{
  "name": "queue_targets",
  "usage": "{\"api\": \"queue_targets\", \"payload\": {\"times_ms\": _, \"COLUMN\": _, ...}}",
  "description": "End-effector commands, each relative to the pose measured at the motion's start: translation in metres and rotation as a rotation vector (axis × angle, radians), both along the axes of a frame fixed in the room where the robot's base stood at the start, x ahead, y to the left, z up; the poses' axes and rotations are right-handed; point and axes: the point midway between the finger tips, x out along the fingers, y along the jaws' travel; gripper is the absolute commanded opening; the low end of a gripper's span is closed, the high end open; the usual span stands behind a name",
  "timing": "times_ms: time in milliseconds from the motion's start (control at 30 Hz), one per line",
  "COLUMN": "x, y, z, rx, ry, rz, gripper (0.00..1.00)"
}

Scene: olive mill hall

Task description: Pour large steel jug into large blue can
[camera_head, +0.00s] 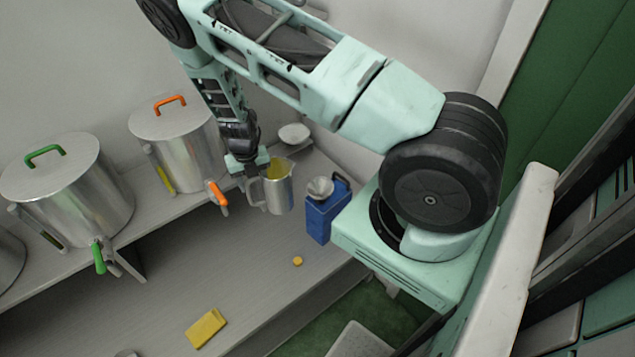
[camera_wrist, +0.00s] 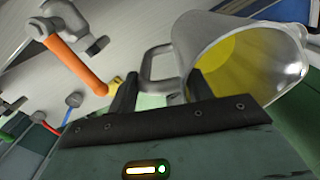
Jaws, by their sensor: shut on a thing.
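The large steel jug (camera_head: 279,189) holds yellow oil and looks roughly upright in the head view. It also shows in the wrist view (camera_wrist: 290,50), with the oil (camera_wrist: 215,58) visible inside its wide mouth. My gripper (camera_head: 249,178) is shut on the jug's handle (camera_wrist: 157,65), between its two dark fingers. The large blue can (camera_head: 319,221) stands to the right of the jug, apart from it. A grey funnel (camera_head: 320,187) sits in the top of the can. Whether the jug touches the bench is unclear.
Steel tanks with orange (camera_head: 171,125) and green (camera_head: 64,180) handles stand left on a raised shelf, taps facing front. An orange cap (camera_head: 297,261) and a yellow cloth (camera_head: 206,328) lie on the bench. A pale bowl (camera_head: 294,134) sits behind the jug.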

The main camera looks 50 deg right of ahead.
Motion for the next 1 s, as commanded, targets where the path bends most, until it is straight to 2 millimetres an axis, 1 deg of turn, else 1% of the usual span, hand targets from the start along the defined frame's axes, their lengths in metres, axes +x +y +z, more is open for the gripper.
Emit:
{"api": "queue_targets", "payload": {"times_ms": 33, "x": 0.001, "y": 0.003, "z": 0.009, "rx": -0.001, "ry": -0.001, "rz": -0.026, "gripper": 0.0}}
{"api": "queue_targets", "payload": {"times_ms": 200, "x": 0.001, "y": 0.01, "z": 0.011, "rx": -0.002, "ry": -0.001, "rz": -0.09, "gripper": 0.0}}
{"api": "queue_targets", "payload": {"times_ms": 400, "x": 0.001, "y": 0.012, "z": 0.011, "rx": -0.001, "ry": -0.002, "rz": -0.105, "gripper": 0.0}}
{"api": "queue_targets", "payload": {"times_ms": 667, "x": 0.0, "y": 0.01, "z": 0.012, "rx": 0.008, "ry": -0.006, "rz": -0.107, "gripper": 0.0}}
{"api": "queue_targets", "payload": {"times_ms": 933, "x": -0.004, "y": 0.002, "z": 0.023, "rx": 0.084, "ry": -0.053, "rz": -0.113, "gripper": 0.0}}
{"api": "queue_targets", "payload": {"times_ms": 1000, "x": -0.007, "y": 0.0, "z": 0.024, "rx": 0.114, "ry": -0.065, "rz": -0.114, "gripper": 0.0}}
